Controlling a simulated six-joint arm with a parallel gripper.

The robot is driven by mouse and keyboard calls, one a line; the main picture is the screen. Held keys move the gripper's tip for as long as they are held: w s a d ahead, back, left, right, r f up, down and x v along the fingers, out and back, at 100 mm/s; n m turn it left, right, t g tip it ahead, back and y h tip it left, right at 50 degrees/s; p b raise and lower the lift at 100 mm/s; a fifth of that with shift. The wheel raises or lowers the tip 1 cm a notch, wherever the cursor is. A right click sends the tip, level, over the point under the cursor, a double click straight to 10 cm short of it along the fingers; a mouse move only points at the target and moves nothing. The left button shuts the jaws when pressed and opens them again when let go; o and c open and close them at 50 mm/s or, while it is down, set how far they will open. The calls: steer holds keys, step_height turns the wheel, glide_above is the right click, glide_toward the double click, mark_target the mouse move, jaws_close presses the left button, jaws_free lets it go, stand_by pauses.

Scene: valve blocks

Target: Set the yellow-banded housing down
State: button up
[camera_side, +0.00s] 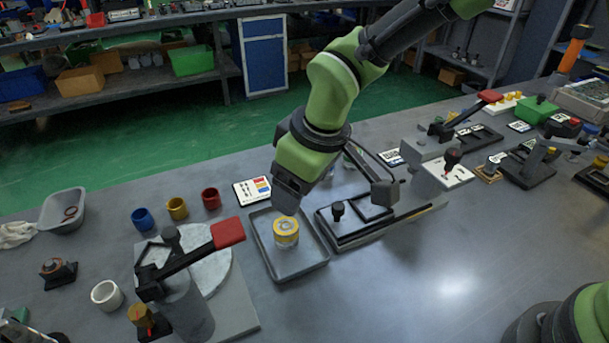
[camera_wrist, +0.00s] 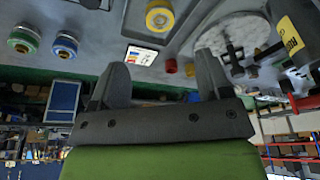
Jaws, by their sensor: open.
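The yellow-banded housing (camera_side: 286,232) is a short round piece with a yellow band and a pale top. It sits upright in the shallow grey tray (camera_side: 262,244) on the bench. My gripper (camera_side: 288,208) is just above and behind it in the side view, tilted; contact cannot be made out. In the wrist view the housing (camera_wrist: 159,16) shows at the top edge, beyond the fingertips. My gripper (camera_wrist: 163,62) is open there, with nothing between its two fingers.
A black fixture (camera_side: 350,238) stands right of the tray. A red-handled clamp (camera_side: 195,257) stands on the left by a pale disc. Blue (camera_side: 142,218), yellow (camera_side: 177,208) and red (camera_side: 211,198) cups and a printed card (camera_side: 252,190) lie behind.

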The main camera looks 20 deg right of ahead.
steer(key=shift+s+r, duration=0.1)
steer(key=shift+r, duration=0.2)
steer(key=shift+d, duration=0.1)
steer(key=s+d+r+m+t, duration=0.1)
steer(key=s+d+r+m, duration=0.2)
steer(key=d+r, duration=0.4)
steer(key=s+d+r+m+t, duration=0.1)
steer(key=s+d+r+m, duration=0.2)
steer(key=d+r, duration=0.45)
steer(key=s+d+r+m+t, duration=0.1)
steer(key=s+d+m, duration=0.1)
steer(key=s, duration=0.5)
steer(key=s+d+r+m+t, duration=0.1)
steer(key=s+d+r+m, duration=0.1)
steer(key=s, duration=0.5)
steer(key=shift+d+r+m+t, duration=0.15)
steer(key=shift+d+m+t, duration=0.15)
steer(key=shift+d+m, duration=0.15)
